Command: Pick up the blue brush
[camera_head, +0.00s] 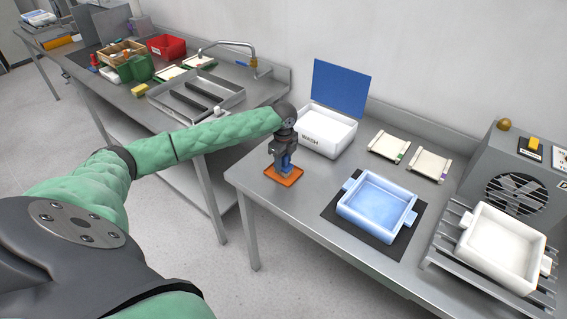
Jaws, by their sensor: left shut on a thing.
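My left gripper (284,163) reaches down over the near left corner of the right-hand table. It is shut on the small blue brush (286,170), which is mostly hidden between and below the fingers. The brush is over an orange tray (285,178); I cannot tell whether it touches the tray. My right gripper is not in view.
A white bin marked WASH (322,143) stands behind the gripper, with a blue panel (340,86) behind it. A light-blue tub (353,206) sits on a black mat to the right. A white tub (498,246) rests on a slatted rack beside the furnace (492,160).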

